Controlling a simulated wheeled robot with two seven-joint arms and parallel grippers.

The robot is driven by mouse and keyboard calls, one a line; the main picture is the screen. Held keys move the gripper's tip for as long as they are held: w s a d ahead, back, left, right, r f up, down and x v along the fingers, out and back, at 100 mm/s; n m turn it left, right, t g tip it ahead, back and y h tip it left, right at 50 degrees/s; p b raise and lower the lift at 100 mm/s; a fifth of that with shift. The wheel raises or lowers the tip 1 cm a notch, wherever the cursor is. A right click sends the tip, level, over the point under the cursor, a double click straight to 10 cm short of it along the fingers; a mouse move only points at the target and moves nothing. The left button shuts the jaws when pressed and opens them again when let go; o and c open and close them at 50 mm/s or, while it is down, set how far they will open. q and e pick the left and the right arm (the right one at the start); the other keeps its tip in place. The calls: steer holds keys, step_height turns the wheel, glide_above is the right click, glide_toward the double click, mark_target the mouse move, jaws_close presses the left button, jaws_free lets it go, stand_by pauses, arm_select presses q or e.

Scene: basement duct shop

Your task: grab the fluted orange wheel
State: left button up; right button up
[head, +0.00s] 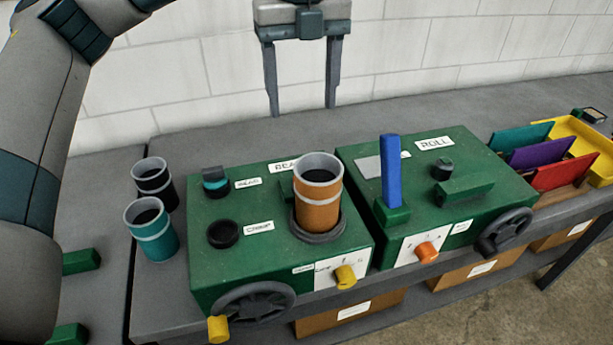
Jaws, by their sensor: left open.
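A small orange knob (426,251) sits on the white dial plate at the front of the right green machine, labelled ROLL (480,216). It is the only orange wheel-like part I see; its fluting is too small to make out. My left gripper (302,108) hangs at the top middle, fingers pointing down and wide apart, with nothing between them. It is apart from the knob, which is lower and to the right in the picture. My right gripper is not in view.
The left green machine (208,268) holds an orange cylinder (318,212) and a yellow knob (346,277). A blue lever (391,170) stands upright behind the orange knob. A dark handwheel (505,230) is to its right. Black (153,186) and teal (153,233) cups stand left.

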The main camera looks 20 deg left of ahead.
arm_select(q)
steer(key=shift+s, duration=0.2)
step_height(320, 180, down, 12)
steer(key=p, duration=0.5)
steer(key=shift+w+r, duration=0.15)
steer(key=shift+r, duration=0.1)
steer(key=shift+f, duration=0.35)
steer(key=shift+w+d+f+p, duration=0.1)
steer(key=shift+w+f+p, duration=0.2)
steer(key=shift+f+p, duration=0.6)
steer(key=shift+w+f+p, duration=0.2)
steer(key=shift+f+p, duration=0.7)
steer(key=shift+f, duration=0.8)
